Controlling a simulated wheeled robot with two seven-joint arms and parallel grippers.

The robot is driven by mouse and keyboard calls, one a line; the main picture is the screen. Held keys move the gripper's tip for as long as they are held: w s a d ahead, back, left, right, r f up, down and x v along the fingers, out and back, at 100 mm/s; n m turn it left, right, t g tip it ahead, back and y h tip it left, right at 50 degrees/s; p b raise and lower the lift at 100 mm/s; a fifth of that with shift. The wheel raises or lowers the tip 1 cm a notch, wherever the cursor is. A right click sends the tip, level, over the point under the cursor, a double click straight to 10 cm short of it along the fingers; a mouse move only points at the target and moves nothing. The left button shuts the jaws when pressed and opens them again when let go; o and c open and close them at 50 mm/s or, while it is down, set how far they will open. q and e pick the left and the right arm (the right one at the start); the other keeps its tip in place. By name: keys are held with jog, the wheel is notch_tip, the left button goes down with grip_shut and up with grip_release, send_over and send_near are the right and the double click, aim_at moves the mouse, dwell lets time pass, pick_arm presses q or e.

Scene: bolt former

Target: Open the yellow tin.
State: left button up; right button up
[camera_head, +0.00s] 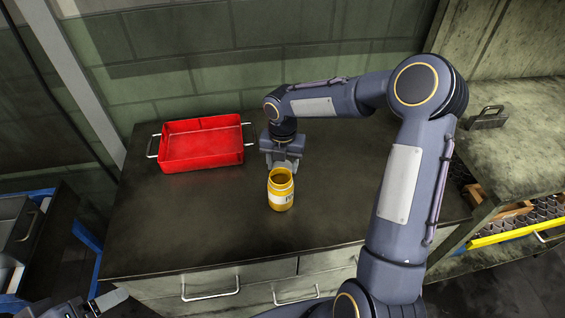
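The yellow tin (281,195) stands upright on the dark cabinet top, with a pale label on its front. Its top is a darker yellow round inside a brighter rim; I cannot tell whether that is a lid or the inside. My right gripper (284,165) points down at the tin's far upper edge, very near it. The tin's top partly hides the fingertips, so contact and finger opening are unclear. My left gripper (112,299) shows only in part at the lower left corner, away from the tin.
A red tray (203,160) with wire handles stands at the back left of the cabinet top. Open drawers (38,230) are at the far left. A shelf with a yellow-edged drawer (515,234) is at the right. The cabinet top left of the tin is clear.

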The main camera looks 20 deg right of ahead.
jog(key=o, duration=1.1)
jog(key=shift+f, duration=0.1)
